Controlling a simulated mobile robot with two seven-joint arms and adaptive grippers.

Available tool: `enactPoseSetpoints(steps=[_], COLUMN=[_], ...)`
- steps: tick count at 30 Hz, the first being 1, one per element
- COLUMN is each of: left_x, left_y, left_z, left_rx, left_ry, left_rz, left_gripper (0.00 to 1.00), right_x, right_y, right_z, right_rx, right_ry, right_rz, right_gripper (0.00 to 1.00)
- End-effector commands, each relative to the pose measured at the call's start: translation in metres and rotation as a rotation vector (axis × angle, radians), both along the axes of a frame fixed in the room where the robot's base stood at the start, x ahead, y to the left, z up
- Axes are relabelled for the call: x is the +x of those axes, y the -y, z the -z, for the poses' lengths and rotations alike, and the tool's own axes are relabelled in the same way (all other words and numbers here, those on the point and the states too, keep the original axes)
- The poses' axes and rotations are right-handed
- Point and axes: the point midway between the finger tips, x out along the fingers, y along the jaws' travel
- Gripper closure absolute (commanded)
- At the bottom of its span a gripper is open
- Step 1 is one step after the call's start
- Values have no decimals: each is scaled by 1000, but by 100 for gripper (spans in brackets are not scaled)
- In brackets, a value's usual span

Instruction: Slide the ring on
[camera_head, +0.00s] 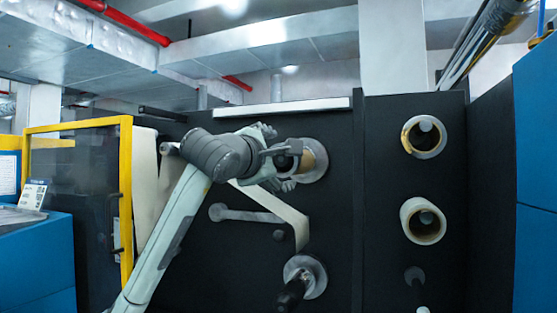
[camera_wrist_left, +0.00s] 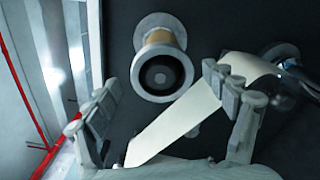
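A pale grey ring with a dark centre (camera_wrist_left: 140,73) shows in the left wrist view at the front end of a brown core (camera_wrist_left: 164,39). The core stands out from a grey round flange on the dark machine wall. In the head view the brown core (camera_head: 318,158) shows just right of my left gripper (camera_head: 290,166). My left gripper (camera_wrist_left: 160,78) is open, its fingers apart on either side of the ring in the wrist view. I see no clear contact, and the distance is hard to tell. The ring is largely hidden behind the gripper in the head view. My right gripper is not in view.
A pale film strip (camera_wrist_left: 178,121) runs diagonally below the core. A lower flange with a dark shaft (camera_head: 305,273) stands below. On the right panel are an upper flanged core (camera_head: 410,136) and a cream roll (camera_head: 409,224). A yellow-framed door (camera_head: 126,200) stands at the left.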

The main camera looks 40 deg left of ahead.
Motion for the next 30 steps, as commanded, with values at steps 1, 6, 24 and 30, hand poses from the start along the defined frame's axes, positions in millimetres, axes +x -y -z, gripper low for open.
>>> enactPoseSetpoints(steps=[1, 6, 24, 30], left_x=[0, 0, -96, -115], left_y=[0, 0, 23, 28], left_z=[0, 1, 0, 0], left_rx=[0, 0, 3, 1], left_ry=[0, -1, 2, 1], left_rz=[0, 0, -2, 0], left_gripper=[16, 16, 16, 16], right_x=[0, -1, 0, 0], right_y=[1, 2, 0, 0], right_z=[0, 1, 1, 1], right_rx=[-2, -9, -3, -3], right_ry=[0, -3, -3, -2], right_rz=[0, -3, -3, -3], right_gripper=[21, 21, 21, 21])
